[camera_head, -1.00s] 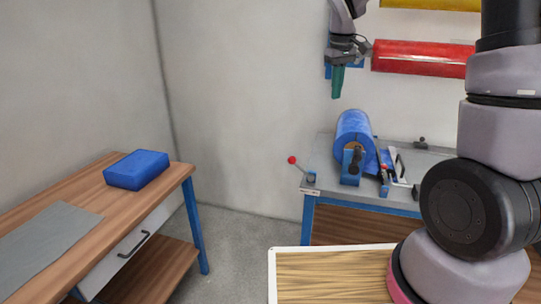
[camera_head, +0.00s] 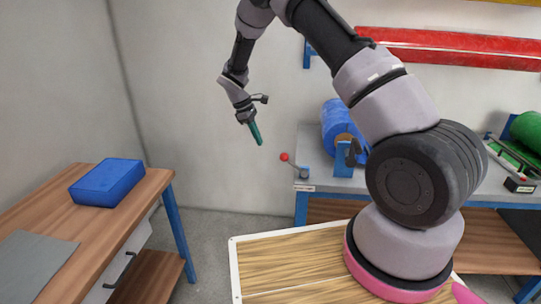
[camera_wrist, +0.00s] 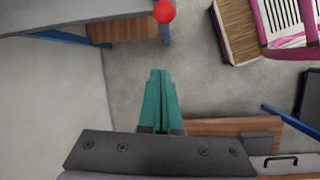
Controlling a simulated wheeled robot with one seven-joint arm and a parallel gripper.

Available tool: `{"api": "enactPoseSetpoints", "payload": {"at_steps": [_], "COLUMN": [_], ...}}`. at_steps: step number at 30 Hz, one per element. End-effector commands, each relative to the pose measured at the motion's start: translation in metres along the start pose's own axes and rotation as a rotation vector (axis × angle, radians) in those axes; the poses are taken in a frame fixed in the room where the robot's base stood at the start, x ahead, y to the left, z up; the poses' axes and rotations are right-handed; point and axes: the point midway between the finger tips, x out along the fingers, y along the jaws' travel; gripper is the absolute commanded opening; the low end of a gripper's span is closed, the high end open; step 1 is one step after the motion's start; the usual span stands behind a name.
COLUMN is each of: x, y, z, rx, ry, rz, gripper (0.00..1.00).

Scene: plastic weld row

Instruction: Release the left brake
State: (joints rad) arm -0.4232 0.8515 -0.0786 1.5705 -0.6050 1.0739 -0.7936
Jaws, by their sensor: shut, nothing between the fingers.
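The left brake is a short lever with a red ball knob (camera_head: 284,157) at the left end of the grey bench, in the head view. Its rod runs down right to a small blue-grey mount (camera_head: 303,172). The red knob also shows in the wrist view (camera_wrist: 164,11), at the top, beyond my fingertips. My gripper (camera_head: 259,140) has green fingers, closed together and empty, pointing down. It hangs up and left of the knob in the head view, apart from it. In the wrist view the closed fingers (camera_wrist: 160,75) point toward the knob's side.
The grey bench (camera_head: 312,139) carries a blue roll (camera_head: 337,120) just right of the lever and a green roll (camera_head: 527,130) farther right. A wooden table (camera_head: 150,190) with a blue box (camera_head: 107,182) stands left. Open floor lies between.

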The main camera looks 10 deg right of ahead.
Motion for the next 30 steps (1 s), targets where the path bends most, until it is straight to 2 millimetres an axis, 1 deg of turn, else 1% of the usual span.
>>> {"api": "enactPoseSetpoints", "payload": {"at_steps": [7,11,14,24,26,27,30], "x": [0.000,0.007,0.021,0.093,0.104,0.096,0.091], "y": [0.000,0.000,0.000,-0.001,-0.001,0.001,0.001], "z": [0.000,0.001,0.001,0.001,0.001,0.009,0.024], "rx": [0.001,0.002,0.002,0.002,0.002,0.005,0.004], "ry": [0.001,0.000,-0.001,-0.002,-0.001,0.002,0.002], "rz": [0.000,0.000,-0.001,-0.003,-0.002,0.001,0.001], "gripper": [0.00,0.00,0.00,0.00,0.00,0.00,0.00]}}
